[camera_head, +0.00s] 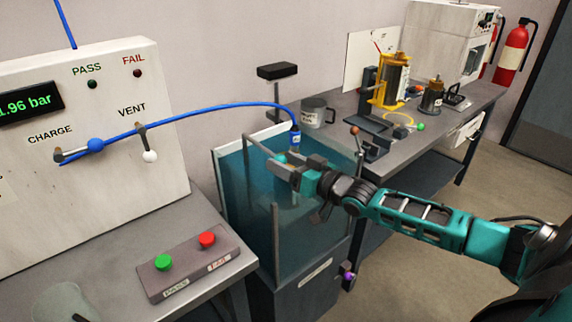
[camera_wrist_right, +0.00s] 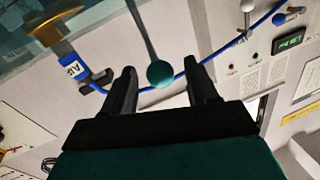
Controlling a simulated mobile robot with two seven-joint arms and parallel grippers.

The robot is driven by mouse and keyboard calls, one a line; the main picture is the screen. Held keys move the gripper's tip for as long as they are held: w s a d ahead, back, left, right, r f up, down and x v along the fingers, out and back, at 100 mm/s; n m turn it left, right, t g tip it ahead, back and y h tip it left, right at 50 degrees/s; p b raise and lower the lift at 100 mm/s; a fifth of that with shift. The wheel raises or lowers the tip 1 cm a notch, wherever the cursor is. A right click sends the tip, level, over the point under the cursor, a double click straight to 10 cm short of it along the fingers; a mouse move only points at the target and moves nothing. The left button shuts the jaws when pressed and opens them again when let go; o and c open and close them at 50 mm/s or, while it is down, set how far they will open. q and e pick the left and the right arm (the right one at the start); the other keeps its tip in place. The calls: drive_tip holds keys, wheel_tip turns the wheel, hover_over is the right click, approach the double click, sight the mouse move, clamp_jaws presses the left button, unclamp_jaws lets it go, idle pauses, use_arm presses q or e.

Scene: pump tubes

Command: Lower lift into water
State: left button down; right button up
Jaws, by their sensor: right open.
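The water tank (camera_head: 248,215) stands in the middle of the head view, with clear teal walls. Grey rods of what looks like the lift (camera_head: 262,150) show at its top. A blue air connector (camera_head: 294,138) with its hose hangs over the tank; it also shows in the right wrist view (camera_wrist_right: 75,67). My right gripper (camera_head: 283,165) is open above the tank, beside the connector. In the right wrist view, a teal ball knob (camera_wrist_right: 160,74) on a thin rod lies between its open fingers (camera_wrist_right: 162,80); contact cannot be told. My left gripper is out of view.
A white panel (camera_head: 110,200) with a green display and charge and vent levers stands at left. A button box (camera_head: 190,265) sits on the near table. A bench (camera_head: 440,130) behind holds a mug (camera_head: 316,112), a yellow fixture (camera_head: 393,85) and other equipment.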

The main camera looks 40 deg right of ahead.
clamp_jaws()
idle(0.6)
